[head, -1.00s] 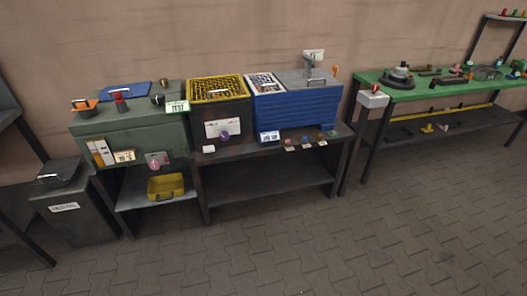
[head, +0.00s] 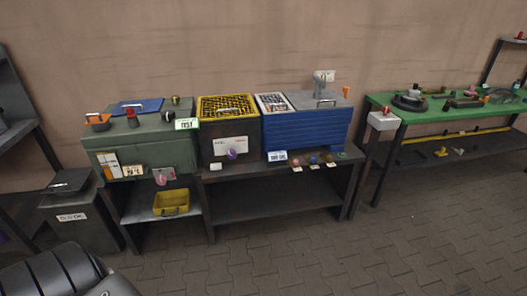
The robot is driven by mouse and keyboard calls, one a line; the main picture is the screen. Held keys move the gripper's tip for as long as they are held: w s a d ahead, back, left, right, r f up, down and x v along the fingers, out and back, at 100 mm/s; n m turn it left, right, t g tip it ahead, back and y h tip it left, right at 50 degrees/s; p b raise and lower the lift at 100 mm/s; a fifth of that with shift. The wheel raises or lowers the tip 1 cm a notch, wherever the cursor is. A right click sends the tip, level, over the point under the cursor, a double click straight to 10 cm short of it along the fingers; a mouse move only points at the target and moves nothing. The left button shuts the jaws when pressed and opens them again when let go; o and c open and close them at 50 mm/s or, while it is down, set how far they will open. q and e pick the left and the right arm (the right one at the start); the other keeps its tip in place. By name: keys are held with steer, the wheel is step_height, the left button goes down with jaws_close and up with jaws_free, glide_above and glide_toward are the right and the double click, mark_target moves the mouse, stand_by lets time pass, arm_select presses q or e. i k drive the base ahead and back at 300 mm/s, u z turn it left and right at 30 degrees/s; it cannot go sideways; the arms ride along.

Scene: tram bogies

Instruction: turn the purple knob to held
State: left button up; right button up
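The purple knob (head: 232,154) sits on the front of a dark box with a yellow-rimmed top, below a white label plate (head: 230,142). The writing on the plate is too small to read, and so is the knob's setting. Neither of my grippers shows in the head view. A dark ribbed part of my own body fills the lower left corner, well apart from the knob.
A green cabinet (head: 145,142) stands left of the dark box, a blue drawer unit (head: 307,130) right of it. Small coloured knobs (head: 312,161) line the bench's front edge. A yellow bin (head: 171,202) sits on the lower shelf. The paved floor (head: 290,255) in front is clear.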

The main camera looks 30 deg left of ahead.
mark_target(232, 154)
steer(key=z, duration=0.4)
steer(key=i, duration=0.85)
steer(key=u, duration=0.6)
steer(key=i, duration=0.75)
steer(key=u, duration=0.7)
